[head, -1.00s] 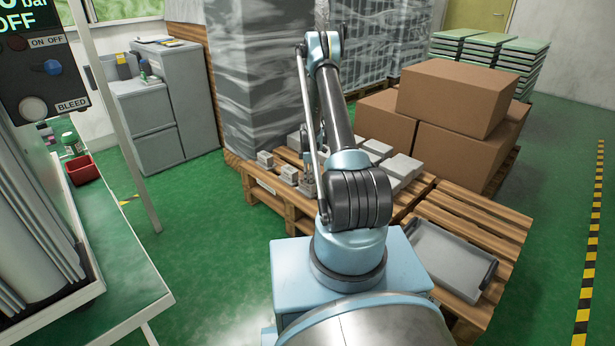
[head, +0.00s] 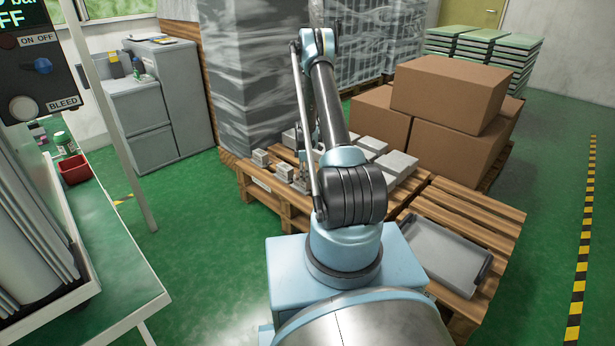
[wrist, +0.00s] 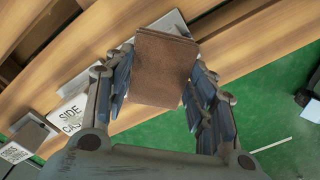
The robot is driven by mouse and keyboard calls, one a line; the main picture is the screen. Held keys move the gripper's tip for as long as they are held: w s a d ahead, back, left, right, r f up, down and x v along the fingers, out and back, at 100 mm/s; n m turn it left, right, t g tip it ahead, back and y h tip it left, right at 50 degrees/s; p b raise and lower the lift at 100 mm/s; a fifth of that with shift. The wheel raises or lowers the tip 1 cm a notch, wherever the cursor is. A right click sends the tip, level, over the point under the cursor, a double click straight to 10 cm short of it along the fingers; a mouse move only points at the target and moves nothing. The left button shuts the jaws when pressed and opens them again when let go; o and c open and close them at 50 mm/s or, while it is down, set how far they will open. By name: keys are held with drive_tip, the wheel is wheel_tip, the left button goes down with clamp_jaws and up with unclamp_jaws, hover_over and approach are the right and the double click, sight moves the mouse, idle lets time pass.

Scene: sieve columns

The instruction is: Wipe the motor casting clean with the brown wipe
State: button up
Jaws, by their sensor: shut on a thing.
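The brown wipe (wrist: 166,68) is held between the two fingers of my gripper (wrist: 158,92) in the wrist view. A light grey piece (wrist: 176,20) shows just behind the wipe, above a wooden pallet; the wipe hides much of it. I cannot tell whether they touch, or whether this piece is the motor casting. Small grey castings (head: 261,158) stand on the pallet (head: 268,200) left of my arm.
Light grey blocks (head: 397,164) and brown cartons (head: 450,90) stand right of my arm. A grey tray (head: 436,258) lies on the nearer pallet (head: 470,215). A bench with a red bin (head: 75,170) is at left. Green floor is clear between bench and pallets.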

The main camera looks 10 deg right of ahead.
drive_tip(key=shift+w+a+f, duration=0.1)
drive_tip(key=shift+w+a, duration=0.9)
drive_tip(key=shift+w, duration=0.3)
drive_tip(key=shift+s+d, duration=0.9)
drive_tip(key=shift+s, duration=0.25)
drive_tip(key=shift+s+d, duration=0.85)
drive_tip(key=shift+s, duration=0.25)
drive_tip(key=shift+w+a, duration=0.9)
drive_tip(key=shift+w, duration=0.25)
drive_tip(key=shift+w+a, duration=0.8)
drive_tip(key=shift+w, duration=0.3)
drive_tip(key=shift+s+d, duration=0.85)
drive_tip(key=shift+s, duration=0.3)
drive_tip(key=shift+s+d, duration=0.85)
drive_tip(key=shift+s, duration=0.25)
drive_tip(key=shift+w+a, duration=0.9)
drive_tip(key=shift+w, duration=0.2)
drive_tip(key=shift+w+a, duration=0.85)
drive_tip(key=shift+w, duration=0.3)
drive_tip(key=shift+s+d, duration=0.9)
drive_tip(key=shift+s, duration=0.3)
drive_tip(key=shift+s+d, duration=0.85)
drive_tip(key=shift+s, duration=0.25)
drive_tip(key=shift+w+a, duration=0.85)
drive_tip(key=shift+w, duration=0.3)
drive_tip(key=shift+w+a, duration=0.85)
drive_tip(key=shift+w, duration=0.3)
